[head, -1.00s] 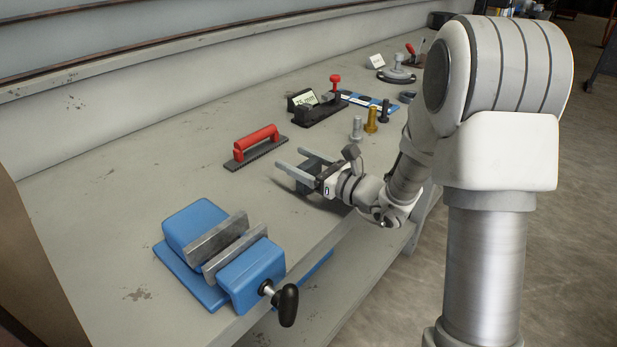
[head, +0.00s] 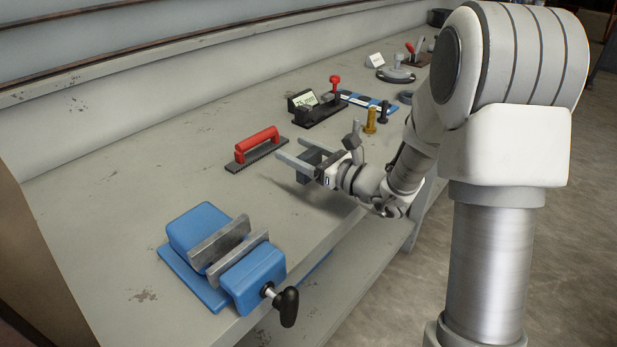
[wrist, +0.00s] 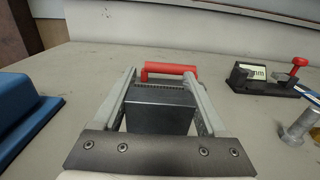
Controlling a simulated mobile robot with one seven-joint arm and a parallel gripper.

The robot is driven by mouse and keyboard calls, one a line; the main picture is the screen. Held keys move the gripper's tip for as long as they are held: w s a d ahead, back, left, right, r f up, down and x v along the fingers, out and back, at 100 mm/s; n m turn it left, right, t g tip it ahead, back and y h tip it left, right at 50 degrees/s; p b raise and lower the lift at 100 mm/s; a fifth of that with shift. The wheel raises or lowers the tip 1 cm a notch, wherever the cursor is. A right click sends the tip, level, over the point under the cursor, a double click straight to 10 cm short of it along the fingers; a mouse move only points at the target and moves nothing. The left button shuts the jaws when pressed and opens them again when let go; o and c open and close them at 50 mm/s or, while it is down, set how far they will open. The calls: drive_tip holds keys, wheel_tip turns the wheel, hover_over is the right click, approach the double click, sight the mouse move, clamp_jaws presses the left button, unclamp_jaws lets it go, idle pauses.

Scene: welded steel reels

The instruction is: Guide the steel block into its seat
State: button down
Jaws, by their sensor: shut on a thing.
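My gripper (head: 297,161) is shut on the dark grey steel block (wrist: 160,108), which sits between the two long fingers in the wrist view. In the head view the block (head: 303,178) hangs below the fingers, above the bench, with a shadow under it. A blue vise (head: 262,279) stands at the front left of the bench, left of my gripper and apart from it. Its two grey jaw plates (head: 220,241) have a narrow gap between them. The inside of the gap is mostly hidden. The vise also shows at the left edge of the wrist view (wrist: 22,115).
A brush with a red handle (head: 257,145) lies just beyond my fingertips. The bench (head: 110,220) is clear between my gripper and the vise.

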wheel_tip(320, 180, up, 6)
drive_tip(key=p, duration=0.4)
idle(0.7)
idle(0.5)
